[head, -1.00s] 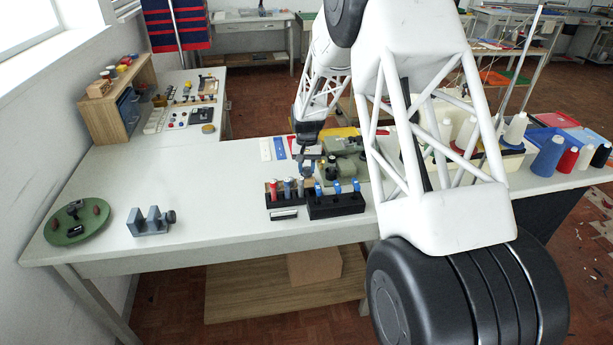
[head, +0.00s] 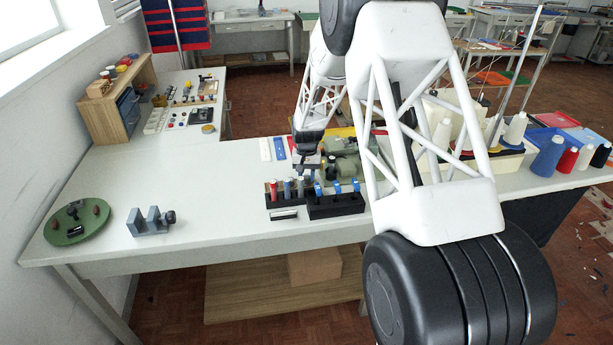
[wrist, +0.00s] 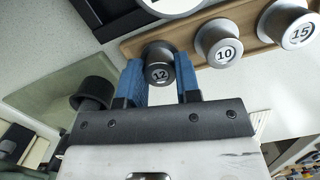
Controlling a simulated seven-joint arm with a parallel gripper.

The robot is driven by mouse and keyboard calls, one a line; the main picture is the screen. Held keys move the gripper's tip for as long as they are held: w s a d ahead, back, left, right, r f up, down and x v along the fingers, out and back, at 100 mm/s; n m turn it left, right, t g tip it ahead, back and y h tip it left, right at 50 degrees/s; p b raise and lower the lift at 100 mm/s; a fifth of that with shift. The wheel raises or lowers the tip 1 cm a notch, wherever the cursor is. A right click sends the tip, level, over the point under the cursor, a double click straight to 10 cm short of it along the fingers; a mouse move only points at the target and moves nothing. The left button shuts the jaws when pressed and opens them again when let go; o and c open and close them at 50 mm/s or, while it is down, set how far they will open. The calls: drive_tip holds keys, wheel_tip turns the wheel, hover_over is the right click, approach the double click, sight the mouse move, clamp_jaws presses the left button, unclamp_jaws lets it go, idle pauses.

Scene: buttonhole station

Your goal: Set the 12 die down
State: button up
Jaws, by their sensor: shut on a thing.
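The 12 die (wrist: 158,70) is a dark, short cylinder with a round grey face marked 12. In the wrist view it sits between the two blue fingers of my gripper (wrist: 161,76), which is shut on it. A wooden rack (wrist: 195,22) lies just beyond, holding a 10 die (wrist: 218,46) and a 15 die (wrist: 288,24) to the right. The 12 die is at the left end of this row; I cannot tell whether it touches the rack. In the head view my gripper (head: 309,165) is small above the table, and the die cannot be made out there.
A dark cylindrical part (wrist: 94,92) stands left of my gripper on a green-grey surface. In the head view, black blocks with red and blue tools (head: 315,203) stand in front of my gripper. A green machine (head: 345,165) is close on the right. The table's left middle is clear.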

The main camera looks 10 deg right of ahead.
drive_tip(key=shift+f, duration=0.1)
drive_tip(key=o, duration=1)
wheel_tip(320, 180, up, 12)
drive_tip(key=w, duration=0.1)
drive_tip(key=shift+w+d, duration=0.15)
drive_tip(key=shift+w, duration=0.05)
idle(0.5)
